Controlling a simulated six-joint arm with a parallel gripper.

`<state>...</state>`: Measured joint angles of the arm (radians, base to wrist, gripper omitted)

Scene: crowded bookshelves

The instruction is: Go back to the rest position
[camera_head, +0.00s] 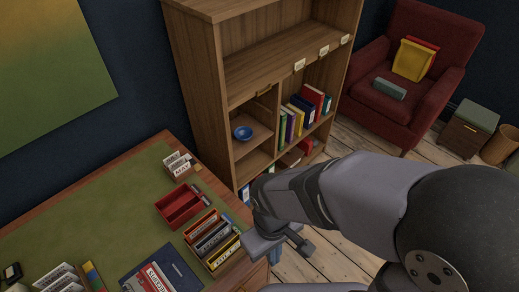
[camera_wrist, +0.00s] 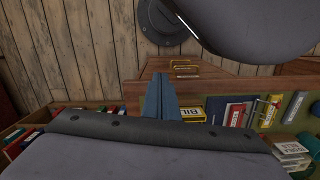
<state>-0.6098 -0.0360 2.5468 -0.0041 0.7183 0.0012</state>
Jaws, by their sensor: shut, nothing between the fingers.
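My gripper shows in the wrist view (camera_wrist: 160,88) as two blue-grey fingers lying together. It is shut and empty. The fingers point over the edge of the wooden desk (camera_wrist: 136,92), with plank floor beyond. In the head view my arm reaches in from the right, and its wrist hangs beside the desk's right edge, close to the lower front of the bookcase (camera_head: 195,75). The fingers are mostly hidden there behind my wrist. No object is seen in my grip.
The desk's green top (camera_head: 90,222) holds a red tray (camera_head: 180,207), a box of upright books (camera_head: 213,241) and a card box (camera_head: 180,166). A red armchair (camera_head: 440,45) stands at the back right. Plank floor lies open between.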

